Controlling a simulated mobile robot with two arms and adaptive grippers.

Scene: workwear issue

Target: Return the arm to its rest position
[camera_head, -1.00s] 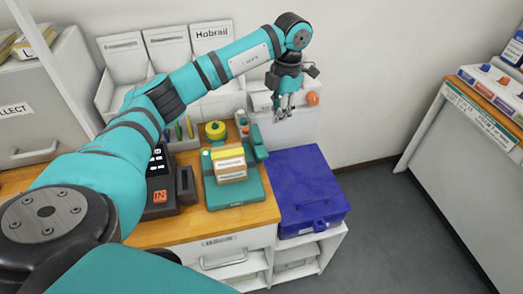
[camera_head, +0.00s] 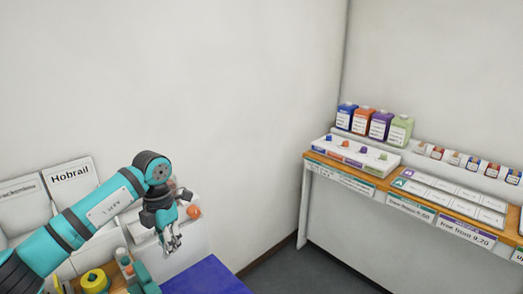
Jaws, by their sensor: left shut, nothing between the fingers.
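My left arm (camera_head: 97,212) comes in from the lower left in the head view. It is teal with dark joints and bends down at its wrist. My left gripper (camera_head: 173,246) hangs fingers-down above the back of the workbench, near the blue box. It is shut with nothing in it. My right gripper is not in view.
The blue box (camera_head: 207,277) shows at the bottom edge. An orange knob (camera_head: 193,212) is close beside the gripper. A yellow round item (camera_head: 95,281) stands lower left. A counter (camera_head: 370,176) on the right carries several coloured cartons and small jars. Open floor lies between.

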